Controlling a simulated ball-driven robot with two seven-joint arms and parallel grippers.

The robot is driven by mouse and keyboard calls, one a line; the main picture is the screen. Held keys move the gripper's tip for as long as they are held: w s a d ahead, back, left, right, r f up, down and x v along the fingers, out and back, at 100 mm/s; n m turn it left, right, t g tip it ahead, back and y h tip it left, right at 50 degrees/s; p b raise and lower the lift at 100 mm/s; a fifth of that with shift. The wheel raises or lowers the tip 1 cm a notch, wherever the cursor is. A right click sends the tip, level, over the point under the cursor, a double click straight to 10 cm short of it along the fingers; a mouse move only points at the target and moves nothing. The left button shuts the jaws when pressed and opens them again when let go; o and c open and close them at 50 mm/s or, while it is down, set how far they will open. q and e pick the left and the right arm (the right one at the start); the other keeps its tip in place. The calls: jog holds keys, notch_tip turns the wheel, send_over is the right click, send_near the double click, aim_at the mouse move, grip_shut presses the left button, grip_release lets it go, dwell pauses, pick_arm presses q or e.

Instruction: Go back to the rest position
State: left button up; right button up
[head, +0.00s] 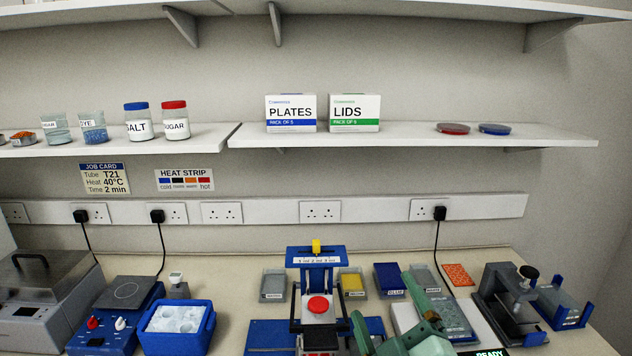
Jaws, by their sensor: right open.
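My right gripper (381,293) is at the lower middle right of the head view. Its two green fingers point away over the bench and stand apart, open, with nothing seen between them. Its wrist (428,343) is cut by the bottom edge. My left gripper is not in view. The blue press-like stand (316,252) with a red button (318,304) is just left of the right gripper. A grey tray with a blue-grey plate (453,318) is just right of it, partly behind a finger.
Shallow trays, grey (273,286), yellow (352,284) and blue (389,280), line the back. A blue ice box (205,327), hotplate (125,293) and grey lidded bath (45,290) stand left. A black device (507,300) and blue rack (562,305) stand right. A shelf (420,140) hangs above.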

jog(key=s+d+f+m+g+h, duration=0.4)
jog(key=d+f+g+h, duration=0.15)
jog(key=d+f, duration=0.45)
jog(key=s+d+f+m+g+h, duration=0.1)
jog(key=s+d+f+g+h, duration=0.1)
jog(key=s+d+f+g, duration=0.35)
jog(key=s+d+f+g+h, duration=0.15)
jog(key=s+d+f, duration=0.25)
jog(key=s+f, duration=0.4)
jog(key=s+a+f+g+y+b, duration=0.1)
jog(key=s+a+f+b, duration=0.1)
jog(key=f, duration=0.8)
jog(key=s+a+f+g+y+b, duration=0.1)
jog(key=s+f+b, duration=0.1)
jog(key=f, duration=0.8)
jog(key=s+a+f+g+y+b, duration=0.1)
jog(key=s+a+f+g+b, duration=0.1)
jog(key=f, duration=0.8)
jog(key=s+f+m+g+y+b, duration=0.1)
jog(key=s+f+m+g+b, duration=0.1)
jog(key=s+f, duration=1.7)
jog(key=shift+s+f+m+g+y+b, duration=0.25)
jog(key=shift+s+m+g+y+b, duration=0.15)
jog(key=shift+m+b, duration=0.55)
